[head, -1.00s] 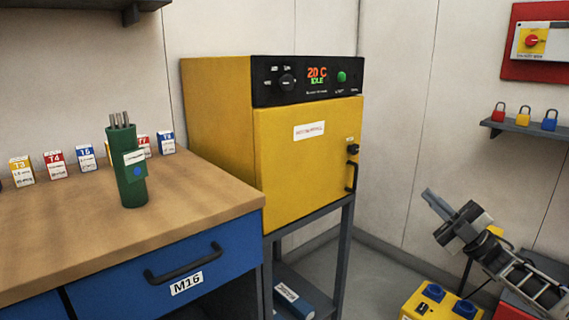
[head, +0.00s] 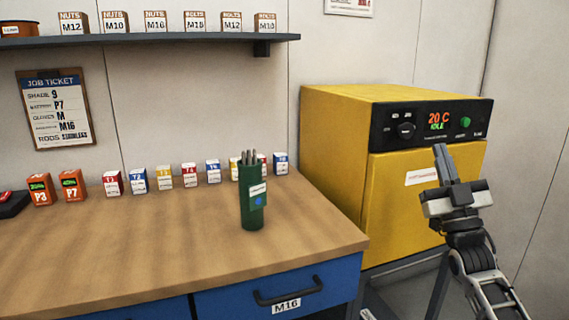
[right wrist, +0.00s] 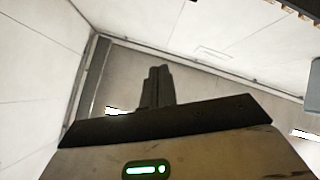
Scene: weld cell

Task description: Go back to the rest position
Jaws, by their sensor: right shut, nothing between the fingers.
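My right gripper (head: 444,160) is raised at the right of the head view, with its fingers pointing up, in front of the yellow oven's door. Its fingers are shut with nothing between them. In the right wrist view the shut fingers (right wrist: 157,85) point toward bare pale wall and ceiling surfaces. My left gripper is not in the head view.
A yellow oven (head: 340,150) reads 20 C, IDLE, its door closed. On the wooden bench (head: 150,255) stand a green rod holder (head: 252,212), several small labelled boxes and two orange batteries (head: 72,186). A shelf (head: 150,40) with boxes hangs above. The closed blue drawer (head: 235,302) is marked M16.

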